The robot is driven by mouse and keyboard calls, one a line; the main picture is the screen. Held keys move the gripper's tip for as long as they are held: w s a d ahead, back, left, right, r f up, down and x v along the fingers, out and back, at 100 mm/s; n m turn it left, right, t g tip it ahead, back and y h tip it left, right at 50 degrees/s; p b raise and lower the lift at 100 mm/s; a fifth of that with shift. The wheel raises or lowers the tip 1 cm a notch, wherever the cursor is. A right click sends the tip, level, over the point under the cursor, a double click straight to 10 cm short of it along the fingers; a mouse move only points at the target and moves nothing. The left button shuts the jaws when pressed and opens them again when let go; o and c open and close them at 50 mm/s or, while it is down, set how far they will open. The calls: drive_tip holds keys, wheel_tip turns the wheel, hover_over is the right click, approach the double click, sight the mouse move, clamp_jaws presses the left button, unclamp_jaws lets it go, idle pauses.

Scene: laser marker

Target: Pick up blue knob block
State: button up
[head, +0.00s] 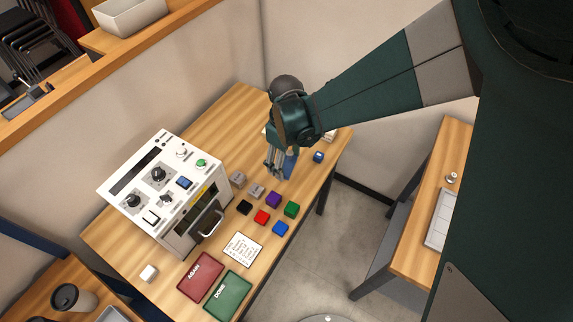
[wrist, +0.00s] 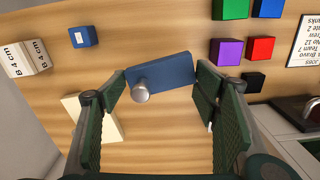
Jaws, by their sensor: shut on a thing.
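The blue knob block (wrist: 170,66) is a flat blue slab with a round silver knob, seen in the wrist view between the two finger pads of my gripper (wrist: 159,84). The pads meet its left and right ends, and the knob (wrist: 140,93) sticks out toward the camera. In the head view my gripper (head: 281,170) is over the far right part of the wooden table (head: 238,107), with the blue knob block (head: 290,163) partly hidden by the fingers. I cannot tell whether the block is clear of the tabletop.
A small blue block (head: 318,157) stands to the right. Purple (head: 273,199), green (head: 291,209), red (head: 262,217), black (head: 244,208) and blue (head: 280,229) blocks lie nearer. The white machine (head: 151,178) stands left. A cream piece (wrist: 92,117) lies by the left finger.

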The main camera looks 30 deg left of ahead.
sight(286, 163)
drive_tip(key=shift+r, duration=2.15)
